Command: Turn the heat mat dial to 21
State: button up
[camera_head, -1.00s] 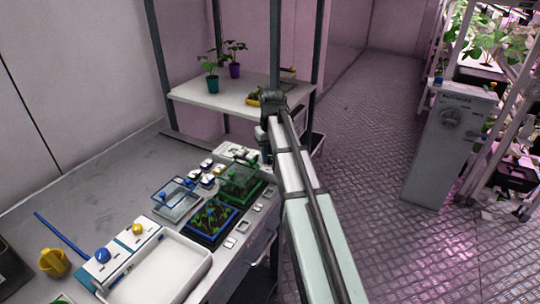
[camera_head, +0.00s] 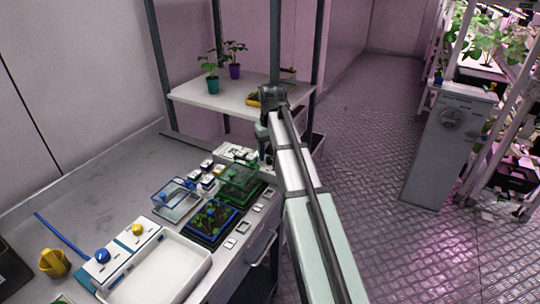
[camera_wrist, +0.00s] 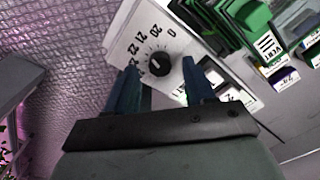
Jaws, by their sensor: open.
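The heat mat dial (camera_wrist: 160,64) is a black round knob on a white panel (camera_wrist: 152,18) in the wrist view. Printed numbers including 0, 20, 21 and 22 curve around its upper left. A small pale mark shows on the knob, but I cannot tell which number it points at. My gripper (camera_wrist: 158,70) is open, with one dark blue finger on each side of the knob in the picture. I cannot tell whether they touch it. In the head view my gripper (camera_head: 263,150) is low over the bench's far right end, and the dial cannot be made out.
Left of my gripper are small labelled boxes (camera_head: 207,173), a green clear-covered tray (camera_head: 240,183) and a blue-edged seedling tray (camera_head: 211,219). Green pieces (camera_wrist: 252,15) lie near the right finger in the wrist view. A shelf with potted plants (camera_head: 210,86) stands behind.

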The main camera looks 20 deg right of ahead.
aim_at(271, 158)
notch_tip(271, 158, up, 12)
jog(key=shift+d+r, duration=0.15)
dwell(0.3)
